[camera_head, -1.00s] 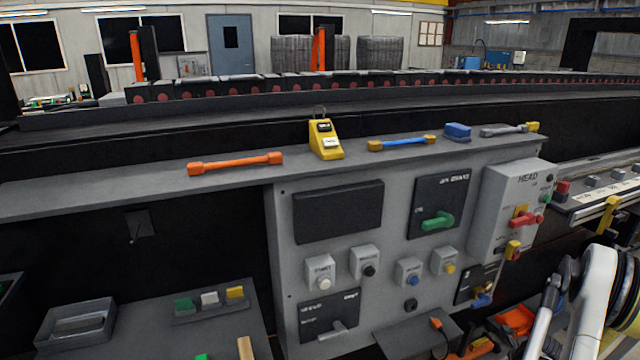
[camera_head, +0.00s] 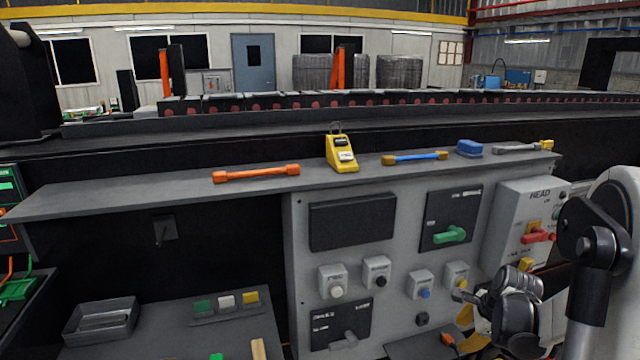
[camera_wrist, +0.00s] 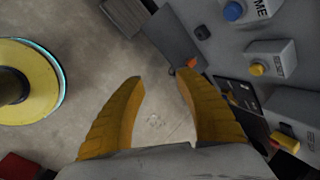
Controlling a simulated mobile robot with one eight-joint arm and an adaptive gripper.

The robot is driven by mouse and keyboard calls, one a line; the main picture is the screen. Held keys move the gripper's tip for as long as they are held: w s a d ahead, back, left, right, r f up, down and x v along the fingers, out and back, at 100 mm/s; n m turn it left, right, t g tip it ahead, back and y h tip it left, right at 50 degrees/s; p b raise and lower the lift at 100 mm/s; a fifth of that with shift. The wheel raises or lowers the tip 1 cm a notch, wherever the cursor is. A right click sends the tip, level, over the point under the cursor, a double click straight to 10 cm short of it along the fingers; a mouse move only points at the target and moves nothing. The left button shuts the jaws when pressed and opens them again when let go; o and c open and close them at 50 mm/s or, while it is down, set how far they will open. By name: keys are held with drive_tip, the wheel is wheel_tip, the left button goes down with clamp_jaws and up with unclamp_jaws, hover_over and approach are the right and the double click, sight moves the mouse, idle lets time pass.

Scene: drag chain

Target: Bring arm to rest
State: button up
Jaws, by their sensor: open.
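My gripper (camera_wrist: 160,85) shows in the wrist view with its two yellow fingers apart and nothing between them. Concrete floor lies behind the gap. In the head view my arm is at the lower right, in front of the grey control panel (camera_head: 296,240). The gripper is low there, with a yellow finger (camera_head: 472,343) partly showing below the wrist. My arm hides the lower right of the panel.
The panel carries a green handle (camera_head: 450,235), a red handle (camera_head: 537,236) and several buttons. A yellow round base (camera_wrist: 38,60) stands on the floor.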

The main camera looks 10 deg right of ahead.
drive_tip(key=s+a+r+n+t, duration=0.1)
drive_tip(key=s+a+r+n, duration=0.3)
drive_tip(key=a+r+n, duration=0.55)
drive_tip(key=s+a+r+n, duration=0.3)
drive_tip(key=a+r+n, duration=0.25)
drive_tip(key=a, duration=0.75)
drive_tip(key=s+a+r+n+t, duration=0.1)
drive_tip(key=s+a+n, duration=0.5)
drive_tip(key=s+n, duration=0.1)
drive_tip(key=shift+s+a+r, duration=0.25)
drive_tip(key=shift+a+r, duration=0.05)
drive_tip(key=shift+a, duration=0.05)
